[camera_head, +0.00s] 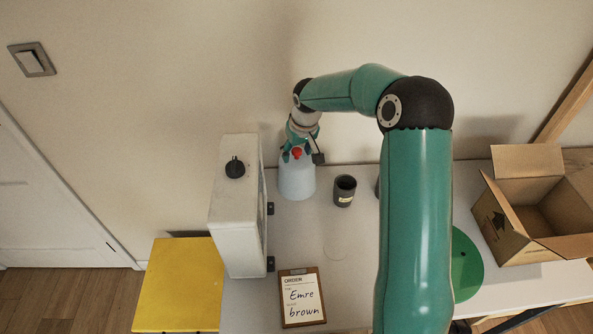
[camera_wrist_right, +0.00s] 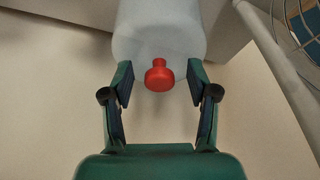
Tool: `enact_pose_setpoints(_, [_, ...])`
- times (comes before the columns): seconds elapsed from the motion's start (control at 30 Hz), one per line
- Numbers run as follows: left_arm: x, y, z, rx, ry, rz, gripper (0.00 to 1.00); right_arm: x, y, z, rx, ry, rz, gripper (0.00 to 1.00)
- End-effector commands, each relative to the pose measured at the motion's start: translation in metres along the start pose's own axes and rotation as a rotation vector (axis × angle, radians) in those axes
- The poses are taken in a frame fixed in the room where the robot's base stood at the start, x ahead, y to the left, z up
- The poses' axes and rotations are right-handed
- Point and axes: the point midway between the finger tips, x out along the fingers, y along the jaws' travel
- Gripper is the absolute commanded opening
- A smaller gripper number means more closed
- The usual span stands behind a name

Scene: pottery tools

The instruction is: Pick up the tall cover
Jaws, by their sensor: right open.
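The tall cover (camera_head: 297,180) is a pale bluish-white, rounded cylinder with a red knob (camera_head: 297,152) on top. It stands upright on the white table, near the wall. My right gripper (camera_head: 299,146) is directly above it, pointing down, with its fingers around the level of the knob. In the right wrist view, the cover (camera_wrist_right: 160,30) is ahead and the red knob (camera_wrist_right: 158,76) shows between the two open fingers, with a gap on each side. The gripper holds nothing. My left gripper is not in view.
A white boxy machine (camera_head: 237,215) with a black knob stands left of the cover. A dark grey cup (camera_head: 344,191) stands close on the right. A clipboard (camera_head: 301,297) reads "Emre" and "brown". A green disc (camera_head: 466,264) and an open cardboard box (camera_head: 520,243) are further right.

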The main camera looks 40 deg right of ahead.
Motion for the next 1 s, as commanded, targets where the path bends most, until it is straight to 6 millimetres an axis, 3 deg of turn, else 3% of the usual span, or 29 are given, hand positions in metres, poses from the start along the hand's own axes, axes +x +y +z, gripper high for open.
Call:
enact_pose_setpoints(0.07, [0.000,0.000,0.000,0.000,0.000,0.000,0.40,-0.001,0.000,0.000,0.001,0.000,0.000,0.57])
enact_pose_setpoints(0.4, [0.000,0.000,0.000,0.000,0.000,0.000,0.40,-0.001,0.001,0.000,0.001,0.000,0.000,0.01])
enact_pose_setpoints(0.77, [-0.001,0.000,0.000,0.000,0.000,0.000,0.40,-0.002,0.001,0.000,0.002,0.001,0.001,0.00])
enact_pose_setpoints(1.0, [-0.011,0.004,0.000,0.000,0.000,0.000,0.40,-0.017,0.002,-0.004,0.003,0.003,0.001,0.00])
